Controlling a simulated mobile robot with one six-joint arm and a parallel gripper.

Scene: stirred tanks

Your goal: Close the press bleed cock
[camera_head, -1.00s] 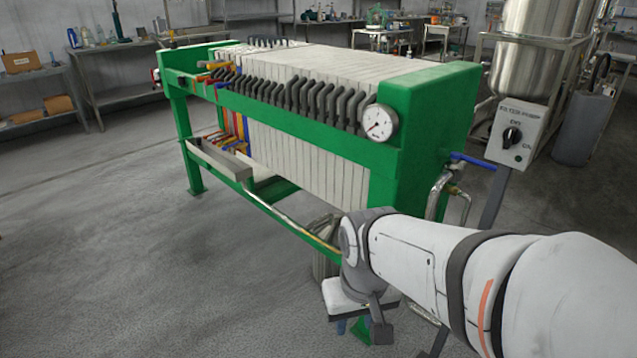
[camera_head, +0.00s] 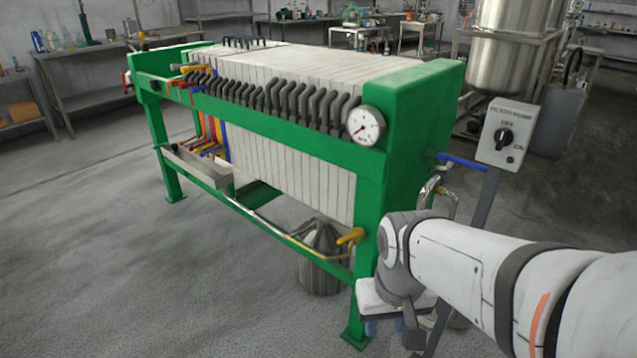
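The green-framed filter press (camera_head: 424,115) fills the middle of the view. A yellow cock handle (camera_head: 350,236) sits low at its right front, at the end of a thin pipe. A blue lever handle (camera_head: 463,161) sticks out to the right of the end frame, above steel piping (camera_head: 438,190). No label shows which one is the bleed cock. My gripper (camera_head: 385,326) points down at the lower right, in front of the press's right leg and apart from the yellow handle in the picture. Its fingers are small and partly hidden, so their opening is unclear.
A pump switch box (camera_head: 507,135) stands on a post to the right of the press. A ribbed metal bucket (camera_head: 320,262) stands under the yellow handle. A pressure gauge (camera_head: 366,126) is on the front rail. The floor (camera_head: 130,270) at left front is clear.

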